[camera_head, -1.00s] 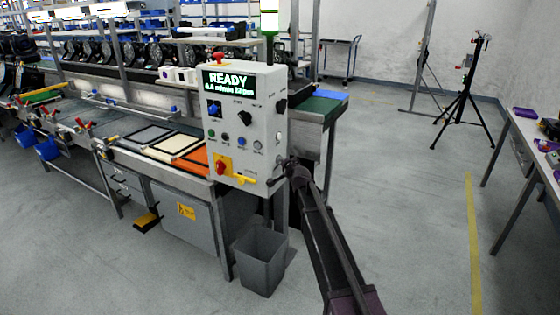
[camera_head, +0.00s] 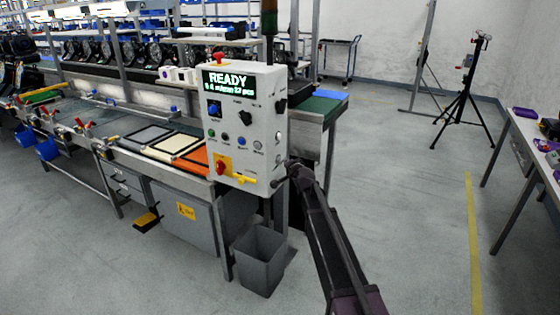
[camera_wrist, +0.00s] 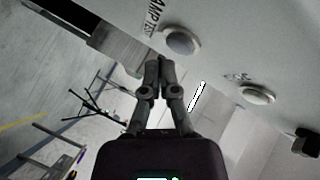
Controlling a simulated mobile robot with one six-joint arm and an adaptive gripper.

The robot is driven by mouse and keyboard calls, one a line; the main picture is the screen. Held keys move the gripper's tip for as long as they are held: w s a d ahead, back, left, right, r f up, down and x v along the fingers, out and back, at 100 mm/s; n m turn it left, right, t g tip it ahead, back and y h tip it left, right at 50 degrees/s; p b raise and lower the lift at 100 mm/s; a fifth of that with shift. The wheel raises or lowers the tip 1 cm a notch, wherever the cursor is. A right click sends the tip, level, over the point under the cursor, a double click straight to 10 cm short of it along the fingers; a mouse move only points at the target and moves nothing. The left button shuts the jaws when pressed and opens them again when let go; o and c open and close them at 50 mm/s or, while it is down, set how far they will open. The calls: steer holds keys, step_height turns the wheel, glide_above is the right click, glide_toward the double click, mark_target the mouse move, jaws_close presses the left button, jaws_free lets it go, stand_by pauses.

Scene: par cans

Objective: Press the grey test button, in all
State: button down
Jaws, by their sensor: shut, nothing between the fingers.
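A pale control box (camera_head: 262,88) with a lit READY display stands at the line's end. In the wrist view its face fills the upper right. A round grey button (camera_wrist: 181,42) sits there beside a label whose readable part is "AMP TEST". A second round pale button (camera_wrist: 257,94) has a label I cannot read. My gripper (camera_wrist: 160,64) is shut and empty, its tips just below and left of the first button; I cannot tell whether they touch the face. In the head view my gripper (camera_head: 284,172) is at the box's lower right side, hiding that part.
A black knob (camera_wrist: 305,142) sticks out farther along the face. A grey bin (camera_head: 260,262) stands below. Open floor lies right, with a black tripod (camera_head: 465,100) beyond.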

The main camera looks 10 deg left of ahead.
steer(key=shift+d, duration=0.1)
steer(key=shift+s+d, duration=0.3)
steer(key=shift+d, duration=0.45)
steer(key=shift+s+d, duration=0.25)
steer(key=shift+d, duration=0.5)
steer(key=shift+s+d, duration=0.3)
steer(key=shift+d, duration=0.45)
steer(key=s+d+f+n+g+h+p, duration=0.1)
steer(key=s+d+n+g+h+p, duration=0.1)
steer(key=s+d, duration=0.6)
steer(key=s+d+f+n+g+h+p, duration=0.1)
steer(key=s+d+g+p, duration=0.4)
steer(key=s, duration=1.4)
steer(key=s+d+f+n+g+h+p, duration=0.1)
steer(key=s+d+n+g+h+p, duration=0.2)
steer(key=s+d, duration=0.9)
steer(key=s+g, duration=0.1)
steer(key=g, duration=0.2)
steer(key=shift+s+d+f+g+h+p, duration=0.2)
steer(key=shift+d+f+g+h+p, duration=0.1)
steer(key=shift+g+h+p, duration=0.1)
steer(key=shift+s, duration=0.1)
